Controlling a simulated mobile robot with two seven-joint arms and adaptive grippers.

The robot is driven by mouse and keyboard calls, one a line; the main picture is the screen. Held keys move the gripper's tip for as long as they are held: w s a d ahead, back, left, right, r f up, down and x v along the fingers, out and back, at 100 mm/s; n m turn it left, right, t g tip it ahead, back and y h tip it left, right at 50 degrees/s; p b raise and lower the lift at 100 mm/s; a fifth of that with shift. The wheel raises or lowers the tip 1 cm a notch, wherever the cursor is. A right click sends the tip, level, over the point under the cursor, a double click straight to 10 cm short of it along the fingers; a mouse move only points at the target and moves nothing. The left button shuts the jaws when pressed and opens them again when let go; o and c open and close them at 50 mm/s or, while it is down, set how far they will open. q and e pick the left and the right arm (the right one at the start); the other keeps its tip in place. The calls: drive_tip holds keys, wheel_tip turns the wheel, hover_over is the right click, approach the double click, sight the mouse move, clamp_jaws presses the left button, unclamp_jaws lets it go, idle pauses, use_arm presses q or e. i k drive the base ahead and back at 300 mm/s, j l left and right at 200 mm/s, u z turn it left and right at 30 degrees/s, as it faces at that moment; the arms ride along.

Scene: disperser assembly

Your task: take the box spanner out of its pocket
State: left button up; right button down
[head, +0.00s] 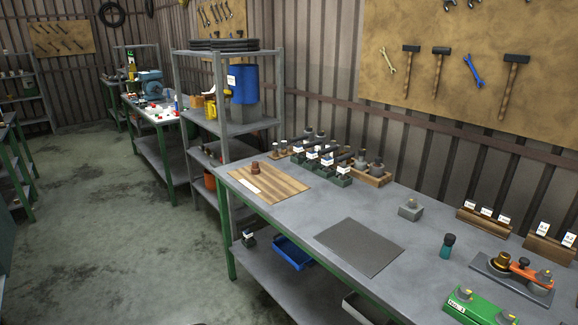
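I cannot make out for sure which thing is the box spanner; its pocket is also not clear at this distance. A row of dark green holders (335,181) with white labels and dark upright parts stands at the back of the workbench (300,222). Beside it a wooden tray (374,177) holds grey upright parts. Two wooden racks with white labels stand at the right, one nearer the middle (484,224) and one at the right edge (548,250). Neither of my grippers is in view.
A wooden board (285,184) bears a brown stepped part (255,168). A grey mat (358,247) lies bare in front. A grey block (410,209), a teal black-capped bottle (446,249), an orange-handled fixture (523,268) and a green fixture (468,311) stand to the right.

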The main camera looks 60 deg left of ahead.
sight(343, 169)
drive_tip(key=u, duration=1.55)
drive_tip(key=z, duration=0.3)
drive_tip(key=i+j+z, duration=0.2)
drive_tip(key=z, duration=0.25)
drive_tip(key=i+j+z, duration=0.1)
drive_tip(key=j+z, duration=1.2)
drive_tip(key=i+l, duration=0.05)
